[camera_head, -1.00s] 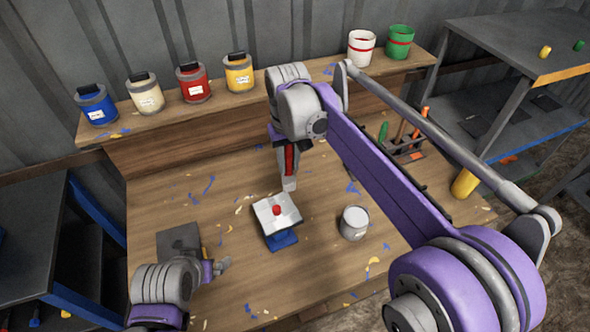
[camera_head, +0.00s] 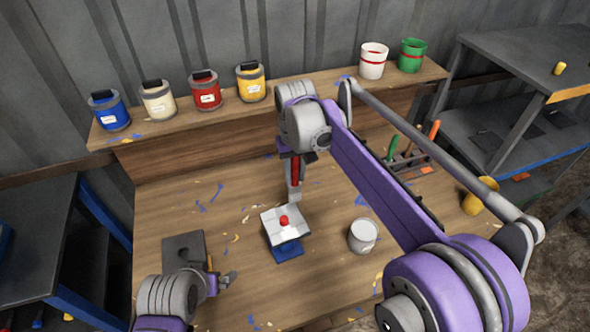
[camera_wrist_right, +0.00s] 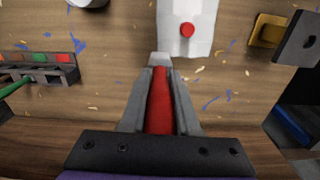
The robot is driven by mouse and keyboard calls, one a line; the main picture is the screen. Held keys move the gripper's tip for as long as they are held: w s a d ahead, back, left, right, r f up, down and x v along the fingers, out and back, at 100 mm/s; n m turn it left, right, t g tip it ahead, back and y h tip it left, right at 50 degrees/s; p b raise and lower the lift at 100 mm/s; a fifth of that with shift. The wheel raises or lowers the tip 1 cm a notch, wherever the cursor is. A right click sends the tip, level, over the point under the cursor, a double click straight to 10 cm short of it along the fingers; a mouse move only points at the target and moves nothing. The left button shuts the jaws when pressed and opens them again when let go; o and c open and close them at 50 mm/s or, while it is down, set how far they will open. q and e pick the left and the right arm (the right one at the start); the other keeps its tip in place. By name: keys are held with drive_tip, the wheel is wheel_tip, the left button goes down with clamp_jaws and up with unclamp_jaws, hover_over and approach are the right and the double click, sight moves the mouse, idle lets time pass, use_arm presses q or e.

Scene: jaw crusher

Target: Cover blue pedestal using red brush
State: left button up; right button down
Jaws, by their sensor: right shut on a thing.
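The pedestal shows a blue base (camera_head: 287,252) under a whitish slab (camera_head: 275,226) with a red knob (camera_head: 284,220) on it. The slab fills the top middle of the right wrist view (camera_wrist_right: 203,15). My right gripper (camera_head: 294,180) is shut on the red brush (camera_wrist_right: 160,100). The brush's pale tip (camera_wrist_right: 159,59) points toward the slab's near edge in the wrist view, very close to it. I cannot tell whether they touch. My left gripper (camera_head: 228,279) is low at the left, apart from the pedestal. Its jaw opening is unclear.
An open can (camera_head: 362,236) stands right of the pedestal. A dark plate (camera_head: 183,247) lies at the left. A tool rack (camera_head: 412,160) is at the right. Several paint cans, including a blue one (camera_head: 110,112), line the back shelf. Bare wood separates these things.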

drive_tip(key=shift+s+f, duration=0.1)
drive_tip(key=shift+f, duration=0.55)
use_arm(q)
drive_tip(key=shift+s+f, duration=0.4)
use_arm(e)
drive_tip(key=shift+s, duration=0.1)
use_arm(q)
drive_tip(key=shift+w, duration=0.2)
use_arm(e)
drive_tip(key=shift+w, duration=0.25)
use_arm(q)
drive_tip(key=shift+s, duration=0.15)
use_arm(e)
drive_tip(key=shift+s, duration=0.15)
use_arm(q)
drive_tip(key=shift+s+f+b, duration=0.1)
drive_tip(key=shift+f+b, duration=0.2)
use_arm(e)
drive_tip(key=shift+f, duration=0.5)
